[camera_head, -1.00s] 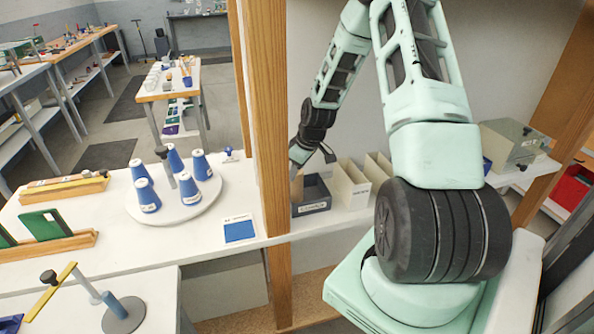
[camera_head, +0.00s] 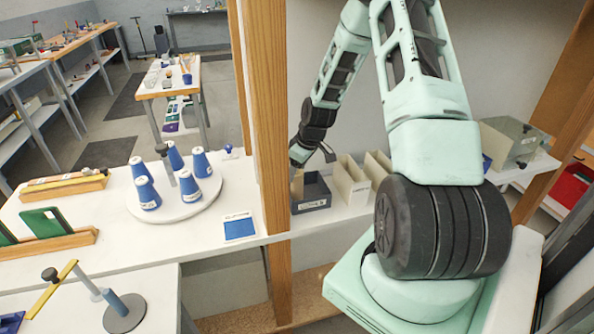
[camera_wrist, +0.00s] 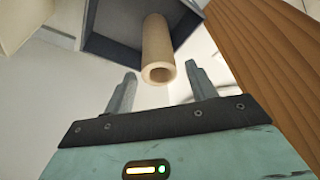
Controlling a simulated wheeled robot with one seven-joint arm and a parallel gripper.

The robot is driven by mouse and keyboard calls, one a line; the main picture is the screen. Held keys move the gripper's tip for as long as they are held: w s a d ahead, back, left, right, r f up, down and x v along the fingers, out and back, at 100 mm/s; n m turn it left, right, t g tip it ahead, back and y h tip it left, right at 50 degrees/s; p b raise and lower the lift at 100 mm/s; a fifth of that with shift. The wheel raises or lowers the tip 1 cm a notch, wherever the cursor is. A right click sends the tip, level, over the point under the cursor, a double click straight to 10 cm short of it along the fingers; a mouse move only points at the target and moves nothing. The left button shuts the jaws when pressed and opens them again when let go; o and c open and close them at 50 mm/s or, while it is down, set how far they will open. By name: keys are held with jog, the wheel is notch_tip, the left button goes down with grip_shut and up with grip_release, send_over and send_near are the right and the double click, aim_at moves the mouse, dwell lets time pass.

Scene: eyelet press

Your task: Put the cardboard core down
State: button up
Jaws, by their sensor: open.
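The cardboard core (camera_wrist: 157,48) is a tan hollow tube. In the wrist view it stands tilted in the dark grey bin (camera_wrist: 102,47), its open end pointing toward my gripper. My gripper (camera_wrist: 161,74) is open, with one finger on each side of the core's near end and visible gaps between. In the head view the dark bin (camera_head: 312,204) sits on the white bench behind the wooden post. A small tan part of the core (camera_head: 298,186) shows at its left side, partly hidden by the post. My gripper is mostly hidden there.
A wooden post (camera_head: 262,120) stands close left of the bin. Pale bins (camera_head: 351,186) stand to its right. A round white turntable with blue cones (camera_head: 147,194) and a blue-marked card (camera_head: 240,229) lie left of the post.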

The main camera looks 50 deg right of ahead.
jog(key=b+v, duration=0.2)
jog(key=v, duration=0.9)
jog(key=shift+r, duration=0.25)
jog(key=shift+s, duration=0.2)
